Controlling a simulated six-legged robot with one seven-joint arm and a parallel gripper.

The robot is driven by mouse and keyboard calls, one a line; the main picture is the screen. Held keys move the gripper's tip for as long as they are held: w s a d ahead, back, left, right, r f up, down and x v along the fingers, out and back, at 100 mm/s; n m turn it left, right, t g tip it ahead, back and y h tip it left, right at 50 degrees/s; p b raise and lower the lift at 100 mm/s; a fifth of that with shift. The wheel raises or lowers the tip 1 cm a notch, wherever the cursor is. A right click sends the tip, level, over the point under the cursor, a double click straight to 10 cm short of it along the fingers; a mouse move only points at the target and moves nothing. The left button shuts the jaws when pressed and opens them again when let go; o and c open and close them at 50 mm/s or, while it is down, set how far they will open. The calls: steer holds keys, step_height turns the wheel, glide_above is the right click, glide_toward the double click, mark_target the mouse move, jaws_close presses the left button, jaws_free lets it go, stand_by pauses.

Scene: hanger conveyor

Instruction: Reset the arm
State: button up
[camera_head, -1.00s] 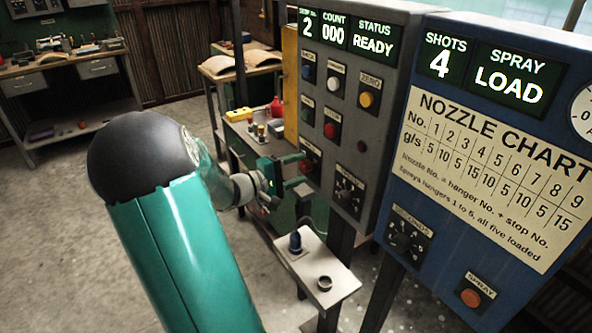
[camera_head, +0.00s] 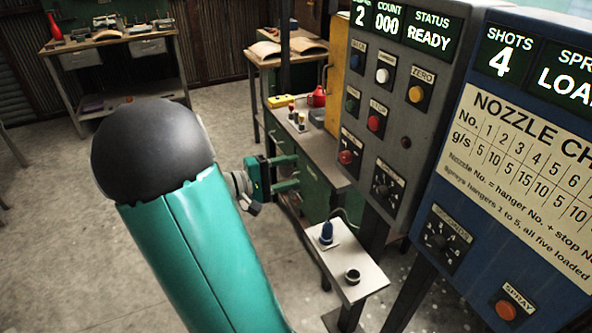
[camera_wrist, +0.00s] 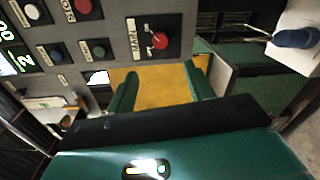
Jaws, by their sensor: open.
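My gripper (camera_head: 286,172) is open and empty in the head view. Its two green fingers point right, toward the grey control panel (camera_head: 427,75), and stay apart from it. In the wrist view the two open fingers (camera_wrist: 160,85) show with nothing between them; a yellow surface lies behind them. The grey panel reads stop 2, count 000, status READY. In the wrist view its red-knobbed MAIN switch (camera_wrist: 160,40) is beyond the fingers. The blue panel (camera_head: 480,190) at the right reads shots 4 and carries the nozzle chart.
A small shelf (camera_head: 350,290) below the grey panel holds a blue-topped item (camera_head: 326,232) and a dark round cup (camera_head: 352,275). A green-fronted bench (camera_head: 315,185) stands behind my gripper. A workbench (camera_head: 110,60) stands at the back left. The floor at left is open.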

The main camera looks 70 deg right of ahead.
stand_by(0.5)
steer(key=w+a+n+t+y, duration=0.1)
steer(key=w+a+t+y, duration=0.15)
steer(key=a, duration=0.55)
steer(key=w+a+n+t+y, duration=0.1)
steer(key=w+a+t+y, duration=0.2)
steer(key=a, duration=0.5)
steer(key=w+a+n+t+y, duration=0.1)
steer(key=a+t+y, duration=0.2)
steer(key=a+t, duration=0.35)
steer(key=a+r+n+t+y, duration=0.1)
steer(key=a+r+t+y, duration=0.1)
steer(key=a, duration=0.8)
steer(key=a+r+n+t+y, duration=0.2)
steer(key=a+r+t, duration=0.1)
steer(key=a, duration=0.7)
steer(key=shift+w+r+y, duration=0.25)
steer(key=shift+w+y, duration=0.1)
steer(key=c, duration=0.4)
steer(key=shift+o, duration=0.2)
steer(key=shift+d, duration=0.15)
